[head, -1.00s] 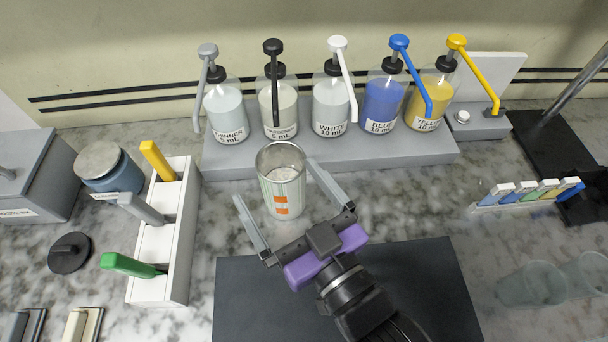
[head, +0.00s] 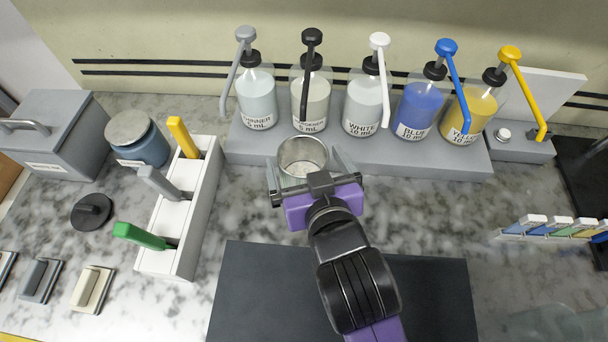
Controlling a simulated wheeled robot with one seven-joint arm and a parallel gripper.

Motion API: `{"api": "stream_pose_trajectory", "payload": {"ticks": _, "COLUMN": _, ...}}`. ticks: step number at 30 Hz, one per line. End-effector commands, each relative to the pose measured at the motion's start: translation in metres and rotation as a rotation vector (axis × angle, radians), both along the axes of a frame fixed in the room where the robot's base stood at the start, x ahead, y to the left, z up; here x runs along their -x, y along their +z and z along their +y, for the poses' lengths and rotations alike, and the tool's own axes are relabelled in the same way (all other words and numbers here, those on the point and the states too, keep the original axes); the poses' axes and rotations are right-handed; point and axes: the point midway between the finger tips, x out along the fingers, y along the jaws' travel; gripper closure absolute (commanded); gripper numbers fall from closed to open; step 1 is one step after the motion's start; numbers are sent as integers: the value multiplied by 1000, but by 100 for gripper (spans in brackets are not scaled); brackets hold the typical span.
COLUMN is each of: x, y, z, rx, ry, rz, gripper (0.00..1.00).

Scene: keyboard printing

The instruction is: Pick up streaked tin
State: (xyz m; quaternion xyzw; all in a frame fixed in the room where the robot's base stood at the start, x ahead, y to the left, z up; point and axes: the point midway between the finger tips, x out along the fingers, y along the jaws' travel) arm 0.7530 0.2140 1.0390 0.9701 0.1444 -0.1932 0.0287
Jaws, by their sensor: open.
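The streaked tin (head: 303,152) is an open metal can on the marble counter, just in front of the grey pump stand. In the head view only its rim and upper inside show; my gripper hides its front and label. My gripper (head: 306,174), with grey fingers and a purple body, reaches in from the front. Its fingers are open, one on each side of the tin. I cannot tell whether either finger touches it.
Pump bottles stand on a grey stand (head: 460,164) right behind the tin. A white holder (head: 170,262) with coloured handles is at left, beside a blue jar (head: 143,143). A dark mat (head: 250,300) lies in front. Colour samples (head: 550,228) stand at right.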

Motion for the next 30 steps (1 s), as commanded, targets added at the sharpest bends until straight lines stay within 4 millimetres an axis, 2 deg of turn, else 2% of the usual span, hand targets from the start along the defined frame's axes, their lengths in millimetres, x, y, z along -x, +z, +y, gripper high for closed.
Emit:
{"api": "stream_pose_trajectory", "payload": {"ticks": 9, "x": -37, "y": -13, "z": 13, "rx": 1, "ry": 0, "rz": 1, "gripper": 0}}
{"api": "stream_pose_trajectory", "payload": {"ticks": 18, "x": -40, "y": -16, "z": 14, "rx": 0, "ry": 1, "rz": 0, "gripper": 0}}
{"api": "stream_pose_trajectory", "payload": {"ticks": 30, "x": -40, "y": -16, "z": 14, "rx": 0, "ry": 0, "rz": 0, "gripper": 79}}
